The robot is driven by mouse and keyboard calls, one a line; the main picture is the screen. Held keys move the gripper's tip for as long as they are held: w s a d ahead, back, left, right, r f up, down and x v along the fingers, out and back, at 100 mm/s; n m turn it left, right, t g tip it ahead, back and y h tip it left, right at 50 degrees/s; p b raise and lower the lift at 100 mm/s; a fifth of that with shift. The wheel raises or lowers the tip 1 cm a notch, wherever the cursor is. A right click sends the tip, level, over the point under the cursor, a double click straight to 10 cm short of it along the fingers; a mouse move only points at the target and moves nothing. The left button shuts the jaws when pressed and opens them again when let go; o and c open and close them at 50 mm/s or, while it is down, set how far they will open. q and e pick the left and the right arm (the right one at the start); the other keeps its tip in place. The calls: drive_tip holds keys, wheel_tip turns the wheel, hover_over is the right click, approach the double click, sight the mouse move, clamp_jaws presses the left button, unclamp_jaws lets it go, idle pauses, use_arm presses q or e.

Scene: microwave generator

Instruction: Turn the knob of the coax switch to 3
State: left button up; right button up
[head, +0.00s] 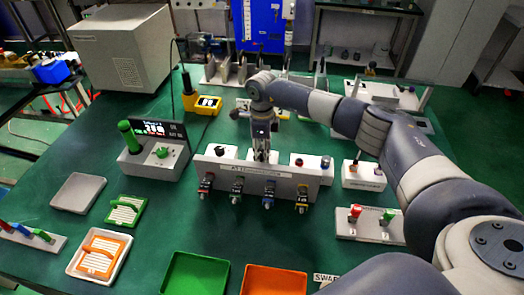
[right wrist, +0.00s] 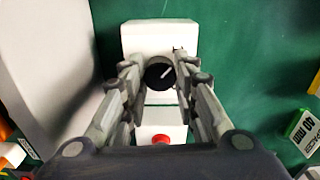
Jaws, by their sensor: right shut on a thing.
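In the right wrist view, a round black knob (right wrist: 160,73) with a white pointer line sits on a white box (right wrist: 160,35), which I take for the coax switch. The pointer slants towards the upper right of that view. My right gripper (right wrist: 160,80) is shut on the knob, with one finger on each side. In the head view my right gripper (head: 261,156) points down behind the upright panel (head: 232,170), and the knob is hidden there. No scale digits are readable. My left gripper is not in view.
The panel, with several coloured connectors, stands close in front of the gripper. A box with a red button (right wrist: 160,139) is beside the switch. A green knob device (head: 150,165) stands at left. Green (head: 195,285) and orange (head: 272,283) trays lie in front.

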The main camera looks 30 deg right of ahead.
drive_tip(key=m, duration=0.9)
drive_tip(key=shift+m, duration=0.4)
drive_tip(key=m, duration=0.4)
drive_tip(key=m+p, duration=0.1)
drive_tip(key=m, duration=0.4)
drive_tip(key=shift+m, duration=0.4)
drive_tip(key=shift+w, duration=0.1)
drive_tip(key=o, duration=1)
drive_tip(key=shift+o, duration=0.2)
drive_tip(key=shift+r, duration=0.1)
